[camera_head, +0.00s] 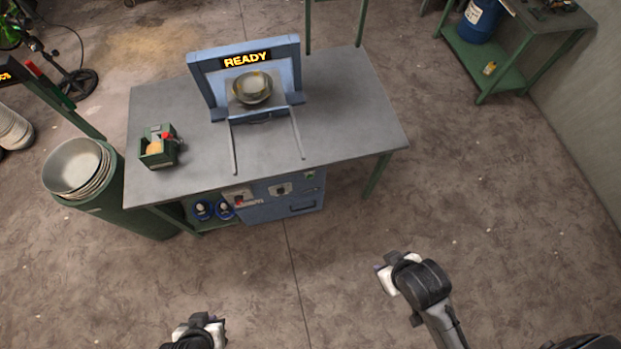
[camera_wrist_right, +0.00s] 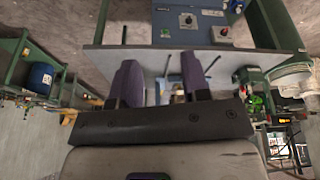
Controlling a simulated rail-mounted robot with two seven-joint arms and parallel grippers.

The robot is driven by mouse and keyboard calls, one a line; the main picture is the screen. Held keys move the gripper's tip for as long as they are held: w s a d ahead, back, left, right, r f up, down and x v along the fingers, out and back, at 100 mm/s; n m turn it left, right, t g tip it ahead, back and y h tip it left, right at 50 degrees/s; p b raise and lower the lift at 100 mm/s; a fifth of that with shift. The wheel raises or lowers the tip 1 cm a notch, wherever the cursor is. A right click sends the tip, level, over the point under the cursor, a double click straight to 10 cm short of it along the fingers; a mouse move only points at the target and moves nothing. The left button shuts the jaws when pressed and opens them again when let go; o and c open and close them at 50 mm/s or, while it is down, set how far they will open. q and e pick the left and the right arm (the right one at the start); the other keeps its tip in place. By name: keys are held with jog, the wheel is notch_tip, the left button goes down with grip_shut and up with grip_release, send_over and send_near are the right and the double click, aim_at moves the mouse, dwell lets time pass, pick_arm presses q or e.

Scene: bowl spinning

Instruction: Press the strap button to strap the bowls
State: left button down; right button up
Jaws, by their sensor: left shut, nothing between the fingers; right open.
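A blue strapping machine (camera_head: 290,68) stands on the grey table, its display reading READY. A stack of metal bowls (camera_head: 252,88) sits in its frame. Its blue front panel (camera_head: 283,197) is below the tabletop, with a red control (camera_head: 239,202) on a pale plate, a dial and a green control; I cannot tell which is the strap button. The panel also shows in the right wrist view (camera_wrist_right: 188,35). My left gripper (camera_head: 207,320) is shut and empty at the bottom, apart from the panel. My right gripper (camera_head: 386,272) is open and empty, right of the panel; its fingers show in the wrist view (camera_wrist_right: 160,80).
The grey table (camera_head: 350,115) has a small green box (camera_head: 158,148) at its left. A green bin (camera_head: 125,200) with stacked bowls (camera_head: 77,168) stands left of it. Blue rolls (camera_head: 213,210) sit under the table. The floor before the table is clear.

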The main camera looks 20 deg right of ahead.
jog(key=shift+a, duration=0.1)
grip_shut()
dwell(0.7)
dwell(0.8)
